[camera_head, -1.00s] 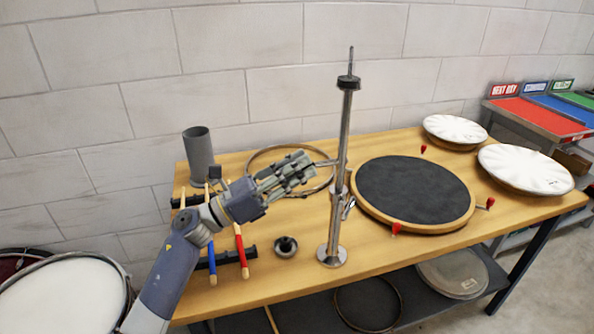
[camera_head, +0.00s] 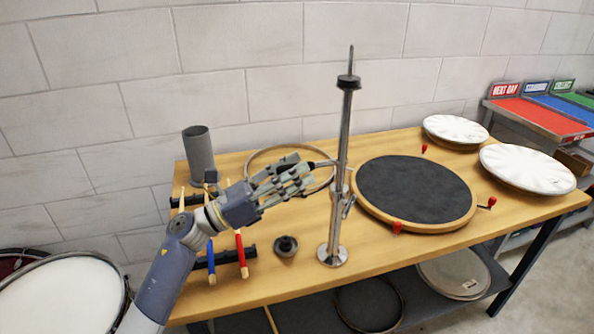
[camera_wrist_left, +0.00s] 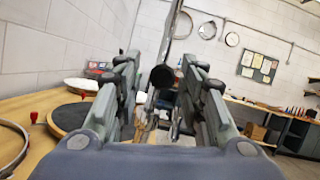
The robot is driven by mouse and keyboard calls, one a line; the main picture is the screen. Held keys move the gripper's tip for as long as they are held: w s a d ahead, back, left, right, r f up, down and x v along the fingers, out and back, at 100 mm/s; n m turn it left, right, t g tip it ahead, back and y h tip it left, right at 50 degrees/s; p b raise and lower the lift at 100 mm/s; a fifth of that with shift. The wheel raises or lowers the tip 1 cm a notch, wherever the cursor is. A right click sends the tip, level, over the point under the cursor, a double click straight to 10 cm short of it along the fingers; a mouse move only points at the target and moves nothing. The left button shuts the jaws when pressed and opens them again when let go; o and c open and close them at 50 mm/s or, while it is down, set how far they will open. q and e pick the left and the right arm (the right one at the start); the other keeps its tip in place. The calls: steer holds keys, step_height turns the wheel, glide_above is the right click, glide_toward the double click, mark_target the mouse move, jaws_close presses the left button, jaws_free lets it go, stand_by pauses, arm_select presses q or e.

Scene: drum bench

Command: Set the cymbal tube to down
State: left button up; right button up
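The cymbal stand is a thin upright metal tube (camera_head: 345,130) with a black cap near its top and a round base (camera_head: 332,255) on the bench. A short bar or lever sticks out from the tube toward my left gripper (camera_head: 306,172). The left gripper is just left of the tube at mid height, with fingers spread and nothing held. Contact with the knob cannot be told. My right gripper is not in view.
A black round pad (camera_head: 412,190) with red clamps lies right of the stand, near white cymbals (camera_head: 526,168). Drumsticks on a rack (camera_head: 250,252), a black knob (camera_head: 286,246) and a grey cylinder (camera_head: 198,155) are left.

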arm_select(q)
steer(key=v, duration=1.1)
steer(key=shift+a, duration=0.15)
steer(key=shift+f, duration=0.1)
